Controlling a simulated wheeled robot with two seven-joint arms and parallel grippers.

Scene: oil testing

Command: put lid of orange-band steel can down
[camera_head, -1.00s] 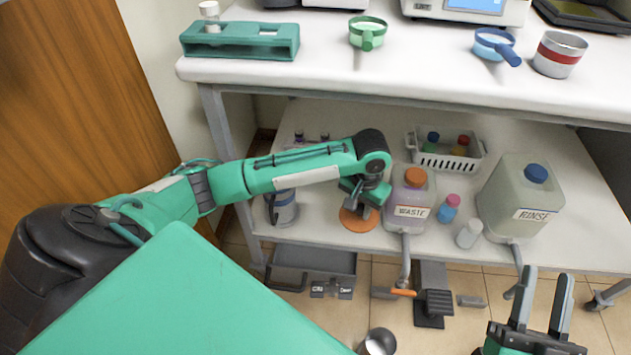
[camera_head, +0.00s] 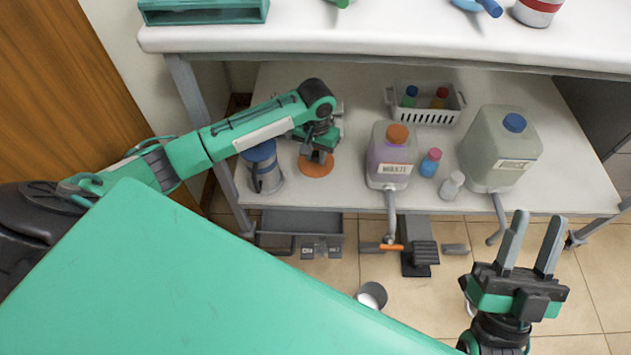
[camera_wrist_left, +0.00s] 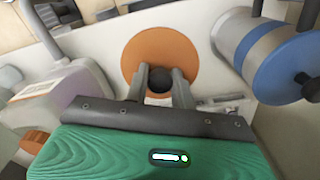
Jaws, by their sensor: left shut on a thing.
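The orange round lid (camera_head: 316,169) with a dark knob is at the lower shelf, between the blue-band can (camera_head: 262,168) and the waste jug (camera_head: 389,160). My left gripper (camera_head: 321,155) is above it, its fingers shut on the knob. In the left wrist view the orange disc (camera_wrist_left: 160,50) lies beyond the fingers, flat to the shelf. I cannot tell whether it touches the surface. My right gripper (camera_head: 530,245) is empty with fingers apart, in front of the shelf. I cannot make out the orange-band can itself.
The rinse jug (camera_head: 500,150), small bottles and a white basket (camera_head: 426,105) stand to the right on the shelf (camera_head: 340,100). The upper table edge (camera_head: 340,42) overhangs behind. An open metal bin (camera_head: 371,295) is on the floor.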

